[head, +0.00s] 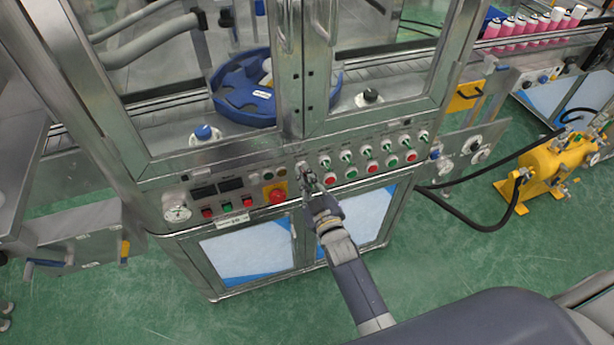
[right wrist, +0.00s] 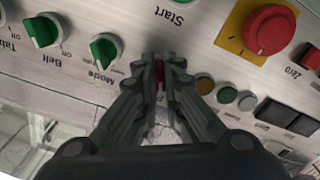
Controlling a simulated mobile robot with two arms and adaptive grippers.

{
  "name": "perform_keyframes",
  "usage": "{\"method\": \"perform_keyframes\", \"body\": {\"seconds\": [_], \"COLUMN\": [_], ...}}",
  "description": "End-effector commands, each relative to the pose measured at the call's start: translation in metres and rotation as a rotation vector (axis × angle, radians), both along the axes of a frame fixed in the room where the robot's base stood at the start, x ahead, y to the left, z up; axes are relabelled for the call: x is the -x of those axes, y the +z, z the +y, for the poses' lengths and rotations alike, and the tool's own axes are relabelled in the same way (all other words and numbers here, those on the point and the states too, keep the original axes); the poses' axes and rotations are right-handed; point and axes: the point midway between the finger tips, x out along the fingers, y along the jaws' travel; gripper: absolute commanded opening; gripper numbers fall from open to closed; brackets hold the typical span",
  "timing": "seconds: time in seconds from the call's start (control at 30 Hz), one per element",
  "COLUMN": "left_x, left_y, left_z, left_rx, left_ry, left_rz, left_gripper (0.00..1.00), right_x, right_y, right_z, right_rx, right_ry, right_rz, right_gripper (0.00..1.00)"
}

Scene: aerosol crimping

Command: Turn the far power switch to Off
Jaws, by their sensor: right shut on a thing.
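My right gripper (head: 308,179) reaches up to the control panel on the front of the machine, left of a row of green and red controls. In the right wrist view its fingertips (right wrist: 161,62) are shut around a small control with a red part, the power switch (right wrist: 159,76). The fingers cover most of this switch and its label, so its set position cannot be read. My left gripper is in neither view.
A red emergency button (head: 276,194) sits close left of the gripper; it also shows in the right wrist view (right wrist: 268,28). Green selector knobs, one marked Mode (right wrist: 105,50), lie on the other side. Glass doors stand above the panel. A yellow pump (head: 548,168) stands right.

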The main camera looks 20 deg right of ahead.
Motion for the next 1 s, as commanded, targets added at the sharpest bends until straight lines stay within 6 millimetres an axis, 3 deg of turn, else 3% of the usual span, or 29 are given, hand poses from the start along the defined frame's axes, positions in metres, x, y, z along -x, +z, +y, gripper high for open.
{"method": "perform_keyframes", "body": {"seconds": [0.7, 0.8, 1.0], "left_x": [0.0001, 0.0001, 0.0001], "left_y": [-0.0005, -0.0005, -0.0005], "left_z": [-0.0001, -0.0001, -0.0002], "left_rx": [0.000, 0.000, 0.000], "left_ry": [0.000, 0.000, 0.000], "left_rz": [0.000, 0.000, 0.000], "left_gripper": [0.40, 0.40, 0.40], "right_x": [0.0003, 0.0003, 0.0002], "right_y": [-0.0003, -0.0003, -0.0002], "right_z": [0.0001, -0.0001, 0.0000], "right_rx": [0.083, 0.083, 0.081], "right_ry": [0.000, 0.000, 0.000], "right_rz": [-0.003, -0.003, -0.003], "right_gripper": [0.00, 0.26, 0.28]}}
